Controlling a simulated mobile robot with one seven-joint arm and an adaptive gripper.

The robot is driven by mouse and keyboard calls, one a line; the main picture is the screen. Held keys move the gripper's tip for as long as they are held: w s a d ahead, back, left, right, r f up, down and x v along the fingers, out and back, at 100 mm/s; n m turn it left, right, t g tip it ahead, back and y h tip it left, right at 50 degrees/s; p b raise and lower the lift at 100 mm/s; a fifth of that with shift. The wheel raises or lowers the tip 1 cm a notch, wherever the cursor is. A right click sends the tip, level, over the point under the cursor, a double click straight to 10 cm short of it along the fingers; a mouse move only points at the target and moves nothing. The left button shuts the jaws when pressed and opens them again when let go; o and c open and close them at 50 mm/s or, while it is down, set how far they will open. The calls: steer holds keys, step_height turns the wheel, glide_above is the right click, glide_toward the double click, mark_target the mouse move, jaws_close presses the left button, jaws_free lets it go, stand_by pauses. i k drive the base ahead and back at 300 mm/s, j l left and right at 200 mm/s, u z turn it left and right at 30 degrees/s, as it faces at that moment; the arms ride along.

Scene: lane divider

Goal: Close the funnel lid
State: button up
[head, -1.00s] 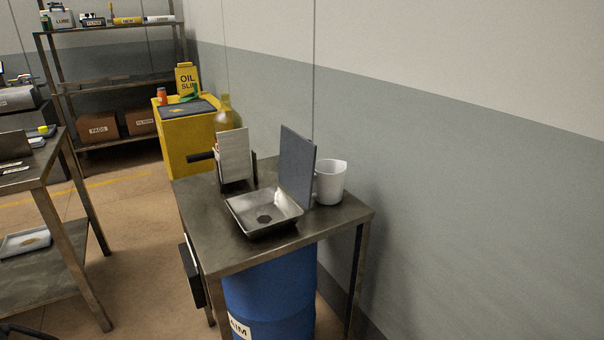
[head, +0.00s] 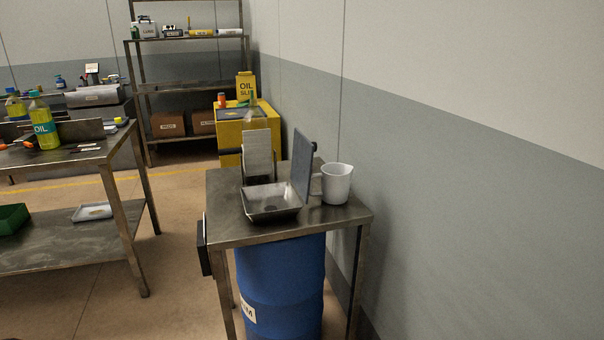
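The funnel (head: 271,203) is a square metal basin set in the top of a small steel table (head: 232,231). Its lid (head: 301,166) is a flat dark grey panel that stands up, open, along the basin's right side. The basin's inside shows, with a dark spot at its bottom. My gripper is not in view.
A white jug (head: 337,184) stands just right of the lid. An upright pale board (head: 257,153) stands behind the basin. A blue drum (head: 280,285) is under the table. The wall is close on the right. A workbench (head: 70,158) is at left, with open floor (head: 180,255) between.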

mark_target(303, 150)
steer(key=k+l+u, duration=0.15)
steer(key=l, duration=0.2)
steer(key=k+l+u, duration=0.15)
steer(key=l, duration=0.2)
steer(key=k+l+u, duration=0.15)
steer(key=l, duration=0.15)
steer(key=k+l+u, duration=0.15)
steer(key=l, duration=0.25)
steer(key=k+l+u, duration=0.15)
steer(key=l, duration=0.2)
steer(key=k+l+u, duration=0.15)
steer(key=l, duration=0.2)
steer(key=l+u, duration=0.15)
steer(key=l, duration=1.05)
steer(key=i+j, duration=0.85)
steer(key=j+u, duration=0.05)
steer(key=j, duration=0.05)
